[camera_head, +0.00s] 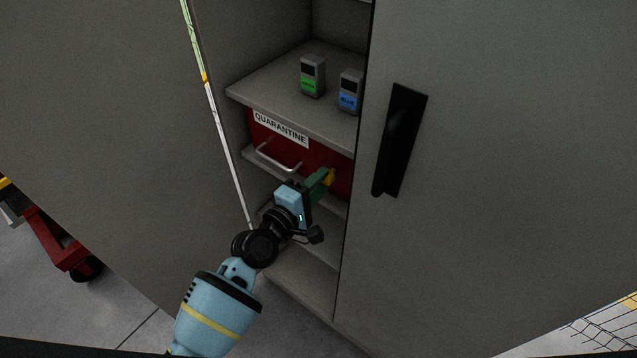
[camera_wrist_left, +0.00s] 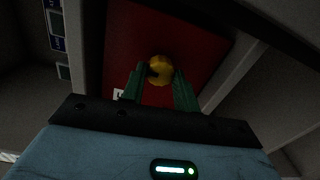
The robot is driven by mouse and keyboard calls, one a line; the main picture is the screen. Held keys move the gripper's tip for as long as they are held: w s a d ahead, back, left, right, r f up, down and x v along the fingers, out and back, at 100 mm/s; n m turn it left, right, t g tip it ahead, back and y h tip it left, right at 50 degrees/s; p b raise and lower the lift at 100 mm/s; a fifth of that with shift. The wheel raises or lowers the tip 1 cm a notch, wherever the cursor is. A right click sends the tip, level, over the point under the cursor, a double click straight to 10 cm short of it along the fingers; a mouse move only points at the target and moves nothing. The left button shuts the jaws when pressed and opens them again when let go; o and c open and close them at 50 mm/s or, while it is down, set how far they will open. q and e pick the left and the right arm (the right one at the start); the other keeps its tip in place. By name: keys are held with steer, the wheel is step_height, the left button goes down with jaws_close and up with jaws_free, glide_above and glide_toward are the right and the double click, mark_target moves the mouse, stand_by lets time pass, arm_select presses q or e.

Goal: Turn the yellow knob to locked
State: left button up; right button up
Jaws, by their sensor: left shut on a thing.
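The yellow knob (camera_head: 329,177) sits on the front of a dark red drawer (camera_head: 265,134) marked QUARANTINE, inside the grey cabinet. It also shows in the left wrist view (camera_wrist_left: 159,70), round, with a dark notch on its left side. My left gripper (camera_head: 322,180) reaches into the cabinet, and its green fingers are shut on the knob. In the wrist view the fingers (camera_wrist_left: 159,82) lie on either side of it. Part of a white label shows beside the left finger; its lettering is mostly hidden. My right gripper is not in view.
A green-labelled device (camera_head: 312,76) and a blue-labelled device (camera_head: 350,91) stand on the shelf (camera_head: 290,112) above the drawer. A metal bar handle (camera_head: 278,160) is left of the knob. The cabinet door with its black handle (camera_head: 400,140) is close on the right.

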arm_select(q)
steer(key=shift+d+n, duration=0.1)
steer(key=shift+n, duration=0.3)
steer(key=o, duration=1)
steer(key=v, duration=0.8)
